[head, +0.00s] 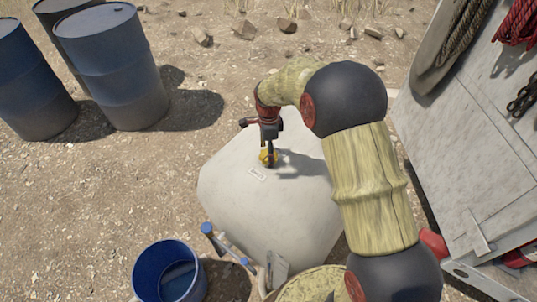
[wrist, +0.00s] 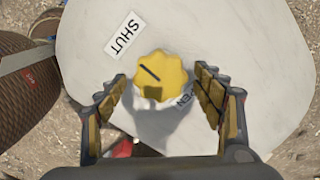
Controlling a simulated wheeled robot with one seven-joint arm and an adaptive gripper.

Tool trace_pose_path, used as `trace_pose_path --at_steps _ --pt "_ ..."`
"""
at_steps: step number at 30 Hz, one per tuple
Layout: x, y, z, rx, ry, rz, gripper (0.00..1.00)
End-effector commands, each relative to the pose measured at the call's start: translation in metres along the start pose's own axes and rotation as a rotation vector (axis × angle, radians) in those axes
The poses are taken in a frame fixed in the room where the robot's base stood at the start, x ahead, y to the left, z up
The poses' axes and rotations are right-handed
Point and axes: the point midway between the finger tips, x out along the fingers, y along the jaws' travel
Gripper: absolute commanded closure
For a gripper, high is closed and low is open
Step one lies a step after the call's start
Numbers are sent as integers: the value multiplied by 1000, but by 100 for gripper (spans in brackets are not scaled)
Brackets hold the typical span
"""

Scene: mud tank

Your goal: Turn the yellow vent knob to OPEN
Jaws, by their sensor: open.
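The yellow vent knob (wrist: 170,68) has a lobed rim and sits on top of the pale tank (head: 225,190). A dark line on the knob points to the upper left, on the side of the SHUT label (wrist: 125,35). The OPEN label (wrist: 186,102) lies at the knob's lower right, partly hidden by the knob. My gripper (wrist: 160,76) is open, with one finger on each side of the knob and a visible gap to both. In the head view the knob (head: 265,158) shows just below my gripper (head: 268,148).
Several blue drums (head: 110,70) stand at the upper left. A blue bucket (head: 165,272) holding liquid stands front left, near blue-capped items (head: 208,229) by the tank. A grey panel (head: 480,150) with hanging ropes (head: 465,30) is at the right. The tank top around the knob is clear.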

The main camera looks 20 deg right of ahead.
Motion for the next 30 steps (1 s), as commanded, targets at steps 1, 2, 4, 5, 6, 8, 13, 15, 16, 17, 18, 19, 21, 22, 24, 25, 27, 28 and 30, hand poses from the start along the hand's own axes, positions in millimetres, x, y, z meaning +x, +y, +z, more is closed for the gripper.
trace_pose_path --at_steps 1,2,4,5,6,8,13,15,16,17,18,19,21,22,24,25,27,28,30 --pt "3 0 0 0 0 -1 32" --pt "3 0 0 0 0 -1 32" --pt "3 0 0 0 0 -2 32" --pt "3 0 0 0 0 -2 32" --pt "2 0 0 0 0 -2 32" --pt "2 0 0 0 0 -2 32" --pt "2 0 0 0 0 -1 42" --pt "2 0 0 0 0 -1 46" --pt "2 0 0 0 0 -1 47" --pt "2 0 0 0 0 -1 49" --pt "2 0 0 0 0 -1 51" --pt "2 0 0 0 0 -1 53" --pt "2 0 0 -1 0 -1 57" --pt "2 0 0 -1 0 -1 59" --pt "2 0 0 -1 0 -1 63" --pt "2 0 0 0 0 -1 64" --pt "2 0 0 0 0 -1 68" --pt "2 0 0 0 0 -1 70" --pt "2 0 0 0 0 -1 74"
